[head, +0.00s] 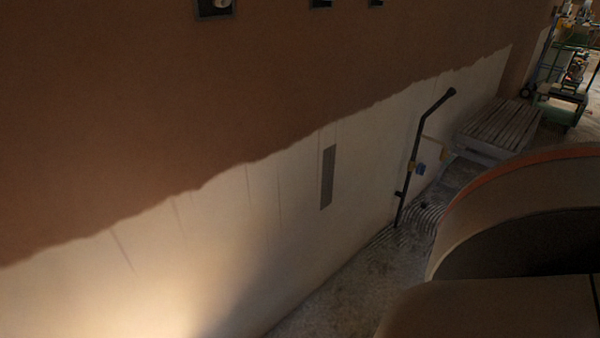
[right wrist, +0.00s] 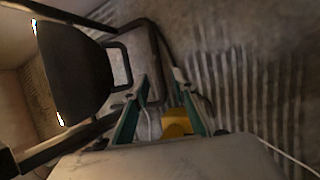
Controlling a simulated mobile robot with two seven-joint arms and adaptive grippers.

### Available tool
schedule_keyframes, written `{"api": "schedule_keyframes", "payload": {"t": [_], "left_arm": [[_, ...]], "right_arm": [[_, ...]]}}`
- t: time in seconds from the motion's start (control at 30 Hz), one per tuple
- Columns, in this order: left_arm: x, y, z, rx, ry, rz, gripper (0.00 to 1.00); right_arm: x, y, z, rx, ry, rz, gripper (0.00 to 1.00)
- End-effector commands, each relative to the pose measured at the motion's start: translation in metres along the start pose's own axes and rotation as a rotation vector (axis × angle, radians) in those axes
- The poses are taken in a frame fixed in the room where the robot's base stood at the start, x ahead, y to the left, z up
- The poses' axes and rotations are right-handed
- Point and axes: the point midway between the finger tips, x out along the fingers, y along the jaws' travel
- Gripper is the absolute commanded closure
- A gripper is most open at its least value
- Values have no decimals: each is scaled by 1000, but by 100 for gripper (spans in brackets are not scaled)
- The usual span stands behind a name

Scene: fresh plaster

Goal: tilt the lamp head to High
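The lamp head (right wrist: 75,75) is a dark, rounded panel at the left of the right wrist view, with thin bright light at its edge. Dark tubing (right wrist: 153,60) stands beside it. My right gripper (right wrist: 163,88) shows two teal fingers, spread apart. They point toward the tubing, and I cannot tell whether they touch it. A yellow piece (right wrist: 177,122) shows between the fingers. No scale or High mark is readable. The lamp is not visible in the head view, but a warm glow lights the lower left wall. My left gripper is in neither view.
In the head view the wall (head: 250,90) is brown above and pale below, with a grey strip (head: 327,177). A bent black pole (head: 413,150) leans there. A slatted pallet (head: 497,122) and a green cart (head: 562,105) stand behind.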

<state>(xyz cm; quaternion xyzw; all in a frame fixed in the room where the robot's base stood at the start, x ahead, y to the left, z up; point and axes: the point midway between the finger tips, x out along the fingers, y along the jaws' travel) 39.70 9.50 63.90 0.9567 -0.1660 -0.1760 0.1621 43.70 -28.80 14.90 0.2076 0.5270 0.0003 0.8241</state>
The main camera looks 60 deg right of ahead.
Motion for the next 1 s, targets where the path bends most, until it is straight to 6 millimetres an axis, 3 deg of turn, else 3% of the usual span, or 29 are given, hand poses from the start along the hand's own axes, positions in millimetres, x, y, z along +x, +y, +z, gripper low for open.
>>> {"api": "schedule_keyframes", "payload": {"t": [0.27, 0.7, 1.0], "left_arm": [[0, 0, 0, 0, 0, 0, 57], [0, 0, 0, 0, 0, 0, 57], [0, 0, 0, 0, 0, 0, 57]], "right_arm": [[-26, -1, 0, -3, 1, 0, 74], [-96, 0, -1, -1, 1, 1, 74], [-118, 0, 1, 0, -1, 1, 74]]}}
